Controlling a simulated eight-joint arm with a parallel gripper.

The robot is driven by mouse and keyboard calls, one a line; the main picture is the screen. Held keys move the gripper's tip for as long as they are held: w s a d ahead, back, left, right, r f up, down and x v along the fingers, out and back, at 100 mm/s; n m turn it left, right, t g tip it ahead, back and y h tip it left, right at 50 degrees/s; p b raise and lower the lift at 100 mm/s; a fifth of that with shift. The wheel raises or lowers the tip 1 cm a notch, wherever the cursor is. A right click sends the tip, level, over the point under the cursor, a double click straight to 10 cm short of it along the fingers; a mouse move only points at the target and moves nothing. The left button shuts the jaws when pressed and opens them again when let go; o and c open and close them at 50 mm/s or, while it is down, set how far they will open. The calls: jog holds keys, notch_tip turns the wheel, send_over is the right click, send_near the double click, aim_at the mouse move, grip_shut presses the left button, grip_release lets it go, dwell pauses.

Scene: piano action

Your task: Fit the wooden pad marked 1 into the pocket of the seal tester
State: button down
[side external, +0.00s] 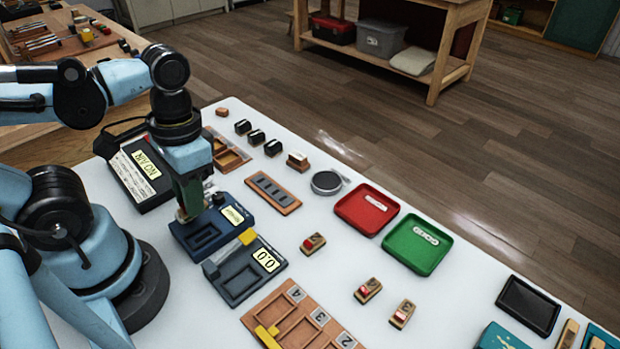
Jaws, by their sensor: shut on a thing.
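My gripper (190,205) points down over the left part of a dark blue device (178,230) with a recessed pocket and a small yellow label or display. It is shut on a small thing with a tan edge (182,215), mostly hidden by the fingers. I cannot read a 1 on it. The held piece is close above the device or touching it; I cannot tell which. No device reads as seal tester. A dark box (150,190) behind shows "NO AIR". Another dark device (240,285) in front has a pocket and a "0.0" display.
A wooden rack (272,193), red tray (367,210) and green tray (416,243) lie to the right. Small wooden pieces (313,243) stand in front of them. A numbered wooden tray (262,312) is at the front. White table between the pieces is clear.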

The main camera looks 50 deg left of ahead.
jog(key=shift+f, duration=2.7)
jog(key=shift+f, duration=0.4)
dwell(0.3)
jog(key=c, duration=0.9)
grip_release()
jog(key=shift+r, duration=0.15)
jog(key=shift+r, duration=3.35)
